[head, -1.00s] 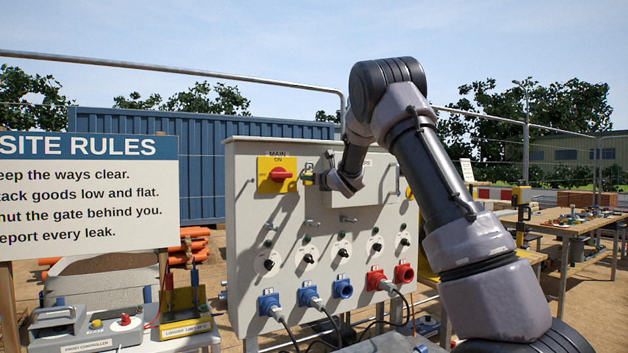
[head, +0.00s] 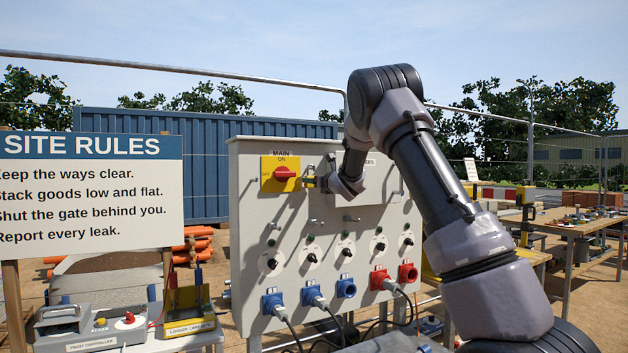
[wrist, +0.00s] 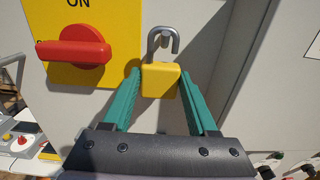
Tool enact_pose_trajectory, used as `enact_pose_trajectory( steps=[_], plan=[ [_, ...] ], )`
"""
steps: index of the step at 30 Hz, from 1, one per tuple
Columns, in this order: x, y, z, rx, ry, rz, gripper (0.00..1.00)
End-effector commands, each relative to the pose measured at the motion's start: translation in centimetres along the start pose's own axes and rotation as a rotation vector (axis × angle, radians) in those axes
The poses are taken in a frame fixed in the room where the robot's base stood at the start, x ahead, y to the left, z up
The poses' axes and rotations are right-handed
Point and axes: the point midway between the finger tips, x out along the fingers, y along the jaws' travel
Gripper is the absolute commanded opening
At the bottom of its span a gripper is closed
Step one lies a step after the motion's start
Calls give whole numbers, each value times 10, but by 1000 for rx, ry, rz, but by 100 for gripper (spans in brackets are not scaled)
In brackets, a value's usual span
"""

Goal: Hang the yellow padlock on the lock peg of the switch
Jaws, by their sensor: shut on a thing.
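The yellow padlock (wrist: 161,80) is between the green fingers of my gripper (wrist: 160,85) in the wrist view, which are shut on its body. Its grey shackle points up, with one end of the hook appearing free. In the head view my gripper (head: 318,182) and the small padlock (head: 309,181) are just right of the main switch. The switch has a red handle (head: 285,173) on a yellow plate (head: 267,184); the handle (wrist: 75,47) lies level, left of the padlock in the wrist view.
The grey panel (head: 250,226) carries several pegs, small black knobs and blue and red sockets (head: 346,288) below the switch. A raised grey box (head: 372,205) is right of my gripper. A SITE RULES sign (head: 85,190) stands at the left.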

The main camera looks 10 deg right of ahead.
Motion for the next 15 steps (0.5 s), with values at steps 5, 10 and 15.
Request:
enact_pose_trajectory(
  steps=[5,10,15],
  plan=[
    [0,0,0,0,-1,0,0],
    [0,0,0,0,-1,0,94],
    [0,0,0,0,-1,-1,94]
  ],
)
